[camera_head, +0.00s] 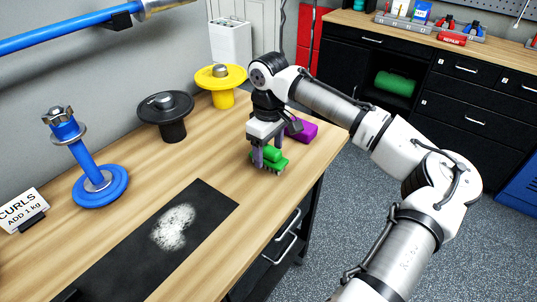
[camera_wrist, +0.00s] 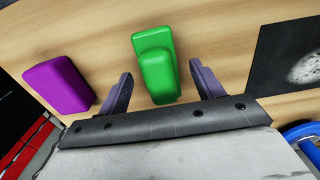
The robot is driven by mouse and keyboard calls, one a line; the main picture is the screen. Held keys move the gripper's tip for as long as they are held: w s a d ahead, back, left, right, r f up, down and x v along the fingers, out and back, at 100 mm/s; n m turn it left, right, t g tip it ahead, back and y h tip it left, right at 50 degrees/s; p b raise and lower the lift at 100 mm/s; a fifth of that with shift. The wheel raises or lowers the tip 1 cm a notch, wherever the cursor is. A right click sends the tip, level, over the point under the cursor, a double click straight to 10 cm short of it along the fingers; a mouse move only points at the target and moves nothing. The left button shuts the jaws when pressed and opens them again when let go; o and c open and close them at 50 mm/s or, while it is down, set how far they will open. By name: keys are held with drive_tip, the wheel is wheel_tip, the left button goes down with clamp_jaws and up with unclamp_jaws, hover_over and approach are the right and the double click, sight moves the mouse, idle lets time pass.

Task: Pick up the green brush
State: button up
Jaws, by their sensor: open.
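The green brush (camera_head: 268,158) lies on the wooden bench near its right front edge. In the wrist view the green brush (camera_wrist: 156,68) shows a raised block on a wider base and extends between my two fingers. My gripper (camera_head: 264,152) points down over the brush, with a finger on either side of it. In the wrist view my gripper (camera_wrist: 163,85) is open, and gaps show between the brush and both fingers. Part of the brush is hidden behind the fingers in the head view.
A purple block (camera_head: 301,130) lies just beyond the brush; it also shows in the wrist view (camera_wrist: 58,86). A black mat (camera_head: 128,240) with white powder lies in front. Black (camera_head: 172,129), yellow (camera_head: 221,98) and blue (camera_head: 86,188) weight pieces stand along the bench's wall side.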

sight(269, 148)
wheel_tip(269, 148, down, 2)
drive_tip(key=c, duration=1.1)
drive_tip(key=shift+c, duration=0.2)
drive_tip(key=shift+r, duration=0.15)
wheel_tip(269, 148, up, 20)
drive_tip(key=b, duration=0.1)
